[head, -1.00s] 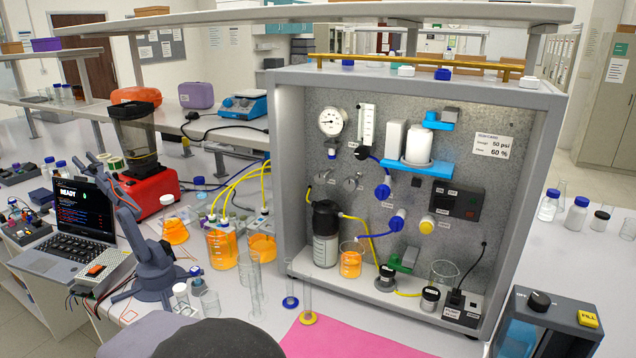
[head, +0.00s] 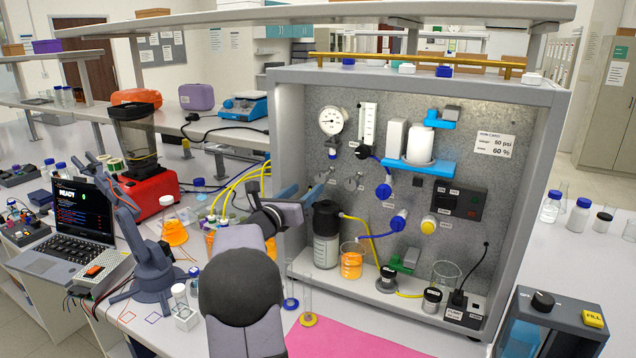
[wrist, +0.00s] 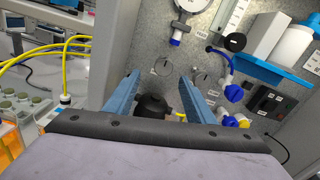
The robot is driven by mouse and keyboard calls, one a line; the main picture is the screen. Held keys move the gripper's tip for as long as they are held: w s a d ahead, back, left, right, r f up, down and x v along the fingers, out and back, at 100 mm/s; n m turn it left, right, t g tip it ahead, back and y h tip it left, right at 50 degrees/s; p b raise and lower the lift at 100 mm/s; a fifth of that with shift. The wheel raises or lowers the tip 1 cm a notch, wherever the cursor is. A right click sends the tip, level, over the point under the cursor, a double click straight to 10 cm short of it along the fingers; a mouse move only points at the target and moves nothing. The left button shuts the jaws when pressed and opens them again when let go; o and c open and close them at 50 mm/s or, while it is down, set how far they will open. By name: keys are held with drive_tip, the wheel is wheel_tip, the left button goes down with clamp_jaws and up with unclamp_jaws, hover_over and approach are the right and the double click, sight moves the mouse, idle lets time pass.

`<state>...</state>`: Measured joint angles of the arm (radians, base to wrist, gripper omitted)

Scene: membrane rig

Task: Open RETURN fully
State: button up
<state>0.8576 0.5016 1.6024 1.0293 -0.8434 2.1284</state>
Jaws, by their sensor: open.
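The grey metal panel (head: 345,130) of the membrane rig carries two small metal handled valves side by side, below the pressure gauge (head: 332,121). The left valve (head: 322,176) also shows in the wrist view (wrist: 162,67). The right valve (head: 353,182) also shows there (wrist: 200,77). Their small labels are too small to read, so I cannot tell which is RETURN. My gripper (head: 308,190) is open and empty in front of the panel's left part. In the wrist view its blue fingers (wrist: 160,90) stand on either side of the left valve, apart from it.
A black-capped bottle (head: 326,238) stands below the valves, with an orange beaker (head: 351,262) beside it. Yellow tubes (head: 240,185) run along the rig's left side. A blue shelf (head: 419,168) sticks out right of the valves. The rig's left frame wall (head: 288,130) is close to my gripper.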

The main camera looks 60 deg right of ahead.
sight(320, 179)
drive_tip(key=shift+m, duration=0.3)
drive_tip(key=d+p, duration=0.1)
drive_tip(key=d, duration=0.1)
drive_tip(key=d+p, duration=0.1)
drive_tip(key=d, duration=0.1)
drive_tip(key=d+p, duration=0.2)
drive_tip(key=shift+s+d+r, duration=0.2)
drive_tip(key=shift+s+d, duration=0.05)
drive_tip(key=shift+s, duration=0.05)
drive_tip(key=shift+d+f+p, duration=0.1)
drive_tip(key=shift+d+p, duration=0.25)
drive_tip(key=shift+d, duration=0.2)
drive_tip(key=c, duration=1.1)
